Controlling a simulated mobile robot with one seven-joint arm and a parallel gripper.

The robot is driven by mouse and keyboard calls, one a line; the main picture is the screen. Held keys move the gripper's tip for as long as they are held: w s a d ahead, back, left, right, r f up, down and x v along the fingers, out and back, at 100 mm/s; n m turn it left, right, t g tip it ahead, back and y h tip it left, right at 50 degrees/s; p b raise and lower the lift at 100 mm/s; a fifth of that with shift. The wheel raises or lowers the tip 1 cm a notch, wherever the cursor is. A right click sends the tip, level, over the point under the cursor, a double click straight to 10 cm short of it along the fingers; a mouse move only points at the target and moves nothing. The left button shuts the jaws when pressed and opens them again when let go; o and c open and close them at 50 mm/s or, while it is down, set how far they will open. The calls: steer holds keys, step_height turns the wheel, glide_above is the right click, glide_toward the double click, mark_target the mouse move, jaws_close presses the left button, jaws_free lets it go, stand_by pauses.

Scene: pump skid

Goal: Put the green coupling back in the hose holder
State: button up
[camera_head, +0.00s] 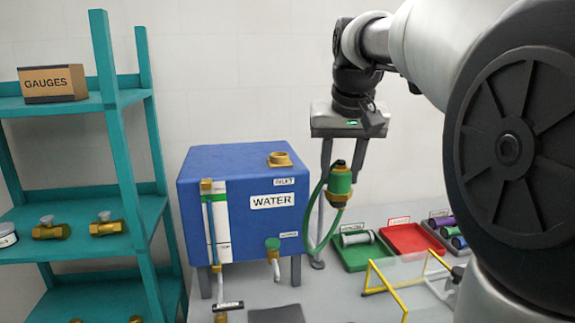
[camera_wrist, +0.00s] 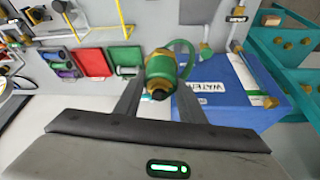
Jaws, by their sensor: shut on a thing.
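The green coupling (camera_head: 340,183), with brass ends, hangs upright between the fingers of my gripper (camera_head: 341,172), in front of the right side of the blue water tank. In the wrist view the coupling (camera_wrist: 161,68) sits between the two fingers of my gripper (camera_wrist: 159,84), which is shut on it. A green hose (camera_head: 313,215) loops down from it beside the tank. A thin grey post with a round foot (camera_head: 318,264) stands below and behind; I cannot tell whether it is the hose holder.
The blue tank (camera_head: 238,243) with a brass cap and a green-topped valve (camera_head: 272,244) stands left of the coupling. A green tray (camera_head: 366,257), a red tray (camera_head: 411,239) and a yellow-edged clear guard (camera_head: 410,272) lie right. A teal shelf (camera_head: 120,165) stands far left.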

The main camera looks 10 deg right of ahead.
steer(key=s+d+f+b, duration=0.2)
steer(key=f+b, duration=0.6)
steer(key=f, duration=0.5)
steer(key=s+d+f+b, duration=0.2)
steer(key=f+b, duration=0.7)
steer(key=f, duration=0.5)
steer(key=shift+d+f, duration=0.3)
steer(key=shift+d, duration=0.2)
steer(key=shift+f+p, duration=1.15)
steer(key=shift+f, duration=1.35)
steer(key=shift+f+b, duration=1.2)
steer(key=shift+f, duration=0.6)
